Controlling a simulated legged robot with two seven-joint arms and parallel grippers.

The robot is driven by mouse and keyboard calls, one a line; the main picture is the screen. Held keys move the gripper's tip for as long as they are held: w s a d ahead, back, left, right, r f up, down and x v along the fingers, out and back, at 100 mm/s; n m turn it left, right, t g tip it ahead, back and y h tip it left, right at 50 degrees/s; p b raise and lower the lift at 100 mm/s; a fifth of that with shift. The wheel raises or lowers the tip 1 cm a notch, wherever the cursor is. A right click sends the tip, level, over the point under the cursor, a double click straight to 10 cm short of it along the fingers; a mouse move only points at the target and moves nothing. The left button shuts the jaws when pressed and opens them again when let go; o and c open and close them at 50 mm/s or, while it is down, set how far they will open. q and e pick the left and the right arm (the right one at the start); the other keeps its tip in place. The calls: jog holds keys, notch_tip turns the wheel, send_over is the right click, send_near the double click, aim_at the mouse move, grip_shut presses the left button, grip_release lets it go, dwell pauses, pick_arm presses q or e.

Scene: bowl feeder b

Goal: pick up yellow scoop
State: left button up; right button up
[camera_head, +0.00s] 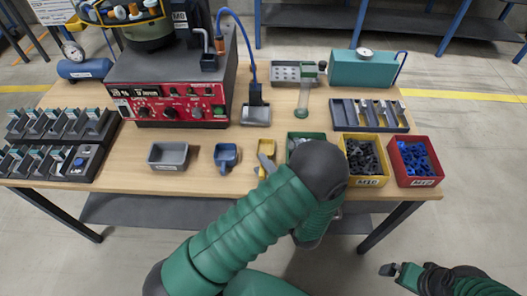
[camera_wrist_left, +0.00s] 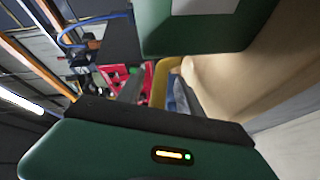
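The yellow scoop (camera_head: 265,146) lies on the table between the blue scoop (camera_head: 226,156) and the green bin (camera_head: 293,140). My left gripper (camera_head: 266,164) is at its near end, with grey finger parts overlapping it in the head view. My forearm hides most of this gripper. In the left wrist view, a yellow edge (camera_wrist_left: 160,82), likely the scoop, shows just beyond a dark gripper part, with blue beside it. I cannot tell whether the fingers touch the scoop or how wide they are. My right gripper (camera_head: 389,270) is low at the right, off the table, its opening unclear.
A grey bin (camera_head: 169,165) stands left of the blue scoop. A yellow bin (camera_head: 361,180) of dark parts and a red bin (camera_head: 417,181) of blue parts stand at the right. The feeder's red control box (camera_head: 170,112) is behind. Bare table lies around the scoops.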

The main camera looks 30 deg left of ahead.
pick_arm(q)
jog(key=shift+w+d, duration=0.2)
jog(key=shift+d, duration=0.2)
jog(key=shift+c, duration=1.1)
jog(key=shift+d, duration=0.15)
jog(key=shift+c, duration=1.2)
jog(key=shift+a, duration=0.25)
jog(key=shift+c, duration=1.2)
jog(key=shift+s+a, duration=0.1)
jog(key=shift+a, duration=0.25)
grip_shut()
jog(key=shift+a+f, duration=0.2)
jog(key=shift+a, duration=0.2)
jog(key=shift+d+r, duration=0.15)
jog(key=shift+d, duration=0.55)
jog(key=shift+a, duration=0.4)
pick_arm(e)
jog(key=shift+w, duration=0.1)
pick_arm(q)
jog(key=shift+d, duration=0.25)
pick_arm(e)
jog(key=shift+d, duration=0.15)
